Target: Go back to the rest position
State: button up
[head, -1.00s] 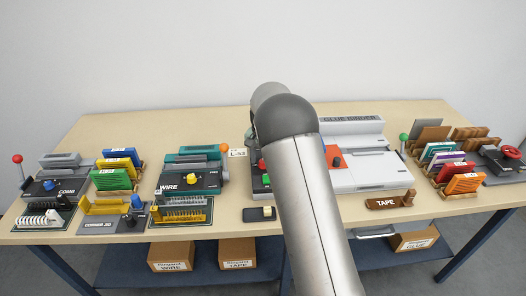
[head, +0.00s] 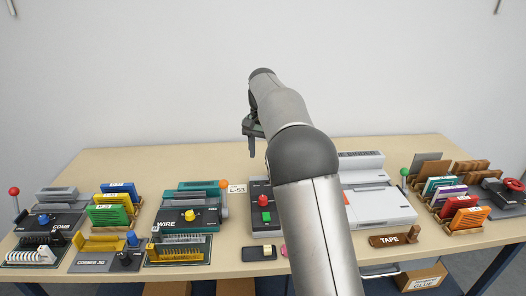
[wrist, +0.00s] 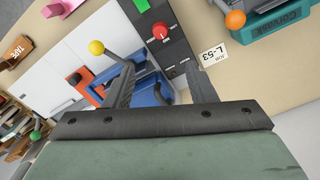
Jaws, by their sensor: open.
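My gripper (head: 251,140) hangs at the end of my raised arm, above the back edge of the table, with its fingers downward. In the wrist view my gripper (wrist: 157,80) shows two dark fingers spread apart. No object is held between them. Blue pieces (wrist: 155,90) appear between and beyond the fingers, on the machine below, apart from the gripper. My arm hides part of the table's middle in the head view.
Below stands a control box with a red knob (head: 263,201) beside an L-53 card (head: 237,188). A white machine (head: 383,208) is right of my arm. The wire machine (head: 186,216) and racks of coloured books (head: 463,205) line the table (head: 220,255). The air above is clear.

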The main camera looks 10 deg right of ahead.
jog(key=shift+r, duration=0.1)
jog(key=s+n, duration=0.3)
jog(key=s, duration=1.4)
jog(key=s+f+n, duration=0.1)
jog(key=s+f, duration=0.3)
jog(key=s, duration=0.7)
jog(key=s+f+n, duration=0.2)
jog(key=s+f, duration=0.3)
jog(key=s, duration=0.7)
jog(key=shift+a+n+t, duration=0.15)
jog(key=shift+n+t, duration=0.15)
jog(key=shift+r, duration=0.1)
